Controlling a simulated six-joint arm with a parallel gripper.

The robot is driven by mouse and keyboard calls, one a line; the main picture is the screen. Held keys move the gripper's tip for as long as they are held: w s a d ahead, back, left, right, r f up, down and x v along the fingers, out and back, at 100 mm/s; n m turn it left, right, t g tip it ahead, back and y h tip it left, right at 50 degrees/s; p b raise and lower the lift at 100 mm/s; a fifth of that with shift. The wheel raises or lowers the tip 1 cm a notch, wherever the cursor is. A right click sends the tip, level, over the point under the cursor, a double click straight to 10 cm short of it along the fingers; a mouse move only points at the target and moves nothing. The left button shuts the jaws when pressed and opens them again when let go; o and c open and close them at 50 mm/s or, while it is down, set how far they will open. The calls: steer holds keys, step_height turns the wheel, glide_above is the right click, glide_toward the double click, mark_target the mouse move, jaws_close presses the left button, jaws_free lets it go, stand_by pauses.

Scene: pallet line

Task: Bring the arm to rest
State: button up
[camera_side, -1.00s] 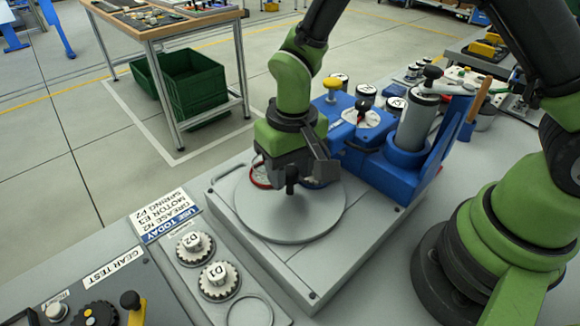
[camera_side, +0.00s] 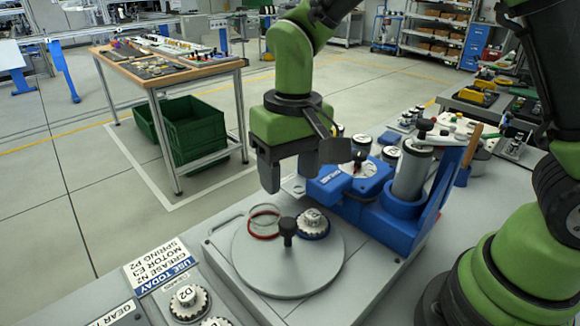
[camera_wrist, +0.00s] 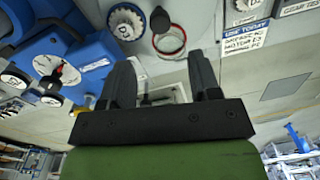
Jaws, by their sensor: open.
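My gripper (camera_side: 289,178) is open and empty. It hangs above the back left of the round grey plate (camera_side: 285,272), clear of it. The black knob (camera_side: 288,231) stands upright on the plate. A red-rimmed ring (camera_side: 264,223) and a white toothed gear on a blue base (camera_side: 313,221) sit behind the knob. In the wrist view, my two dark fingers (camera_wrist: 162,66) stand wide apart with nothing between them. The red-rimmed ring (camera_wrist: 170,42), the knob (camera_wrist: 160,20) and the gear (camera_wrist: 127,22) show beyond them.
A blue fixture (camera_side: 375,205) with a grey cylinder (camera_side: 411,172) stands right of the plate. Sign cards (camera_side: 160,266) and the gear D2 (camera_side: 188,299) lie at the front left. A wooden-topped table (camera_side: 165,65) and green bins (camera_side: 190,130) are behind, across open floor.

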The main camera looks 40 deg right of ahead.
steer(key=shift+r, duration=0.2)
steer(key=s+d+r+m+t, duration=0.1)
steer(key=s+d+r+t, duration=0.2)
steer(key=s+r, duration=0.3)
steer(key=s+d+r+m+t+y, duration=0.1)
steer(key=s+d+r+t, duration=0.3)
steer(key=s+r, duration=0.2)
steer(key=s, duration=0.2)
steer(key=shift+s+d+r+y, duration=0.15)
steer(key=shift+s+d+y, duration=0.15)
steer(key=shift+s+d, duration=0.1)
